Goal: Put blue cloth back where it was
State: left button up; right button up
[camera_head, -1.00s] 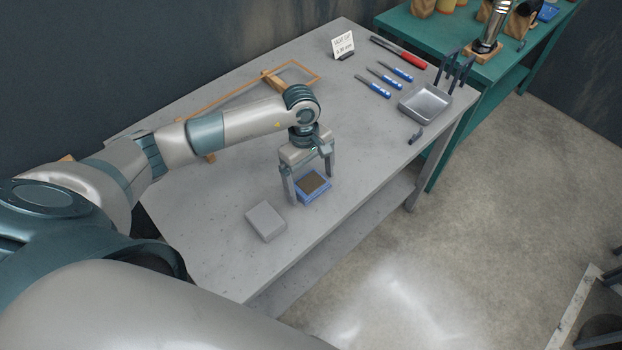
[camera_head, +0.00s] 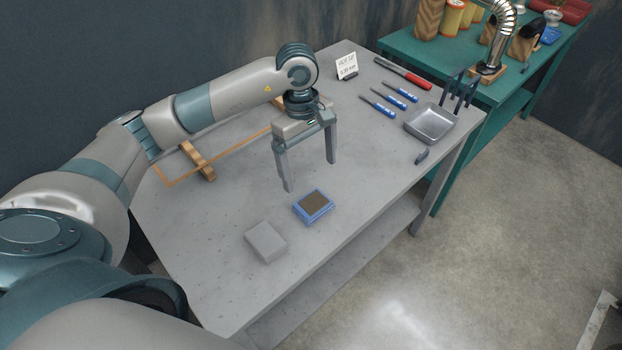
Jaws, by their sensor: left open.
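A small flat blue item (camera_head: 314,215) with a brown top lies on the grey table, near its front edge. It may be the blue cloth, but I cannot tell its material. My left gripper (camera_head: 310,176) is open and empty above and behind it, fingers pointing down and apart from it. Another small blue item (camera_head: 549,36) lies on the green table at the far right; it is too small to identify. My right gripper is not in view.
A grey block (camera_head: 265,241) lies left of the blue item on the grey table (camera_head: 215,265). Blue-handled tools (camera_head: 378,106), a metal tray (camera_head: 431,124) and a sign (camera_head: 346,67) are toward the right end.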

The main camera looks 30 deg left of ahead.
pick_arm(q)
jog(key=shift+r, duration=0.25)
dwell(0.4)
